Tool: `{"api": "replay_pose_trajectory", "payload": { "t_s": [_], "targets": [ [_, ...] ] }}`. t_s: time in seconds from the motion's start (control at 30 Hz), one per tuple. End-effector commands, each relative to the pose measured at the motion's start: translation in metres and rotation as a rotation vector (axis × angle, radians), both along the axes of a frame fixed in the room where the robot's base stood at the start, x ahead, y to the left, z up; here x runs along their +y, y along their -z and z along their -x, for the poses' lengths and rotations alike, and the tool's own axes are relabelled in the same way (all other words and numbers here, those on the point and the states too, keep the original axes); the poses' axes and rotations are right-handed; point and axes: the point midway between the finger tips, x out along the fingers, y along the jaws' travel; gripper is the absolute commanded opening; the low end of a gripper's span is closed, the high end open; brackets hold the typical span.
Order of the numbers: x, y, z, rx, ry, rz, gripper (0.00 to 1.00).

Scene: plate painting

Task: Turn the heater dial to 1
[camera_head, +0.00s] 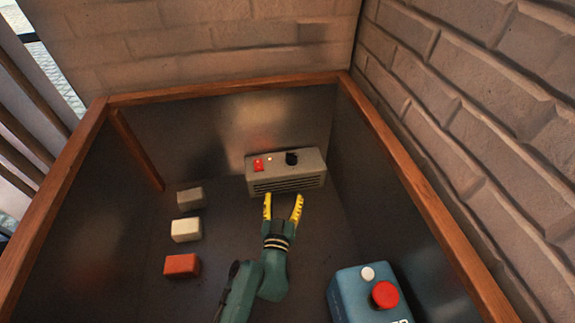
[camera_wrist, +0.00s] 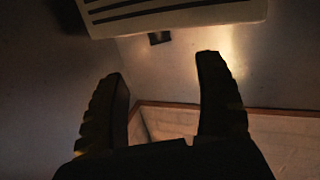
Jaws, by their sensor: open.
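The heater (camera_head: 285,172) is a grey box with a slotted front, at the back of the dark-walled enclosure. Its black dial (camera_head: 292,158) sits on top, right of a red switch (camera_head: 258,165) and a small light. I cannot read the dial's setting. My gripper (camera_head: 283,199) has yellow fingers that are apart and empty, just in front of the heater's lower front edge. In the wrist view, the two dark fingers (camera_wrist: 165,80) are spread, and the heater's slotted face (camera_wrist: 160,12) shows at the top edge. The dial is not visible there.
Grey, white and red blocks (camera_head: 182,265) stand in a row at left. A blue box (camera_head: 365,295) with a red button (camera_head: 385,294) stands at the front right. Wood-trimmed walls (camera_head: 420,190) enclose the space; the floor between blocks and heater is clear.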

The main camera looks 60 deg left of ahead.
Motion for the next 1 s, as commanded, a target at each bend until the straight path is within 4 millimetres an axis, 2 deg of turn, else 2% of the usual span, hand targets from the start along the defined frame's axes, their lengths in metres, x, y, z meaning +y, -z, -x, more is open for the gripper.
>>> {"api": "replay_pose_trajectory", "payload": {
  "t_s": [0.13,0.6,0.8,1.0],
  "targets": [
    [0.022,-0.005,-0.015,-0.002,0.0,-0.003,0.7],
    [0.109,-0.001,-0.073,-0.001,0.001,-0.003,0.7],
    [0.129,-0.002,-0.086,0.0,0.001,-0.002,0.7],
    [0.133,-0.003,-0.089,0.001,0.001,-0.001,0.7]
  ]
}}
